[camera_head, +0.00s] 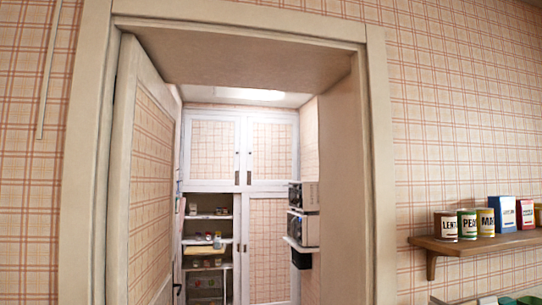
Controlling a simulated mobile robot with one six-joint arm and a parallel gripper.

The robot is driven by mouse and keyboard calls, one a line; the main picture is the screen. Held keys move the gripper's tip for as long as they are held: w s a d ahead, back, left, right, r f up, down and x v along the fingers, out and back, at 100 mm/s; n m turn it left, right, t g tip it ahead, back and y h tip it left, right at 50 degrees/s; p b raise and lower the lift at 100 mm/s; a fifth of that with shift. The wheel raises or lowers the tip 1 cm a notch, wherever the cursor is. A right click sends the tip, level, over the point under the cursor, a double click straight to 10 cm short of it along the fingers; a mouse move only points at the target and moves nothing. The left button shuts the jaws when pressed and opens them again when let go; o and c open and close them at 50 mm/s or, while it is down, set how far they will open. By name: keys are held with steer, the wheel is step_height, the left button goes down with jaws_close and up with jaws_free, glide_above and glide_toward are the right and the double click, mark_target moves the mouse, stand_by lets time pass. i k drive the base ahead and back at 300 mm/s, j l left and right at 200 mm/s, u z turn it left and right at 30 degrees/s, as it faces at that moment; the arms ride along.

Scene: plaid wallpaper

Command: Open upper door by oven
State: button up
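Through an open doorway I see a tall built-in cabinet on the far wall. Its two upper doors, left (212,150) and right (271,151), are plaid panels in white frames and look shut. Small dark handles sit near their shared middle edge. Below, the left part is open with shelves of small items (208,240), and a lower right door (269,248) is shut. A stacked pair of dark boxy appliances (303,212), possibly the oven, sits on a shelf at the right wall. My gripper is not in view.
The plaid room door (150,190) stands swung open into the far room at the left of the doorway. The door frame (378,160) borders the passage. A wooden shelf (480,243) with cans and boxes projects from the wall at right.

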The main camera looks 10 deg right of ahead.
mark_target(272, 154)
steer(key=i+z, duration=0.1)
steer(key=i, duration=4.2)
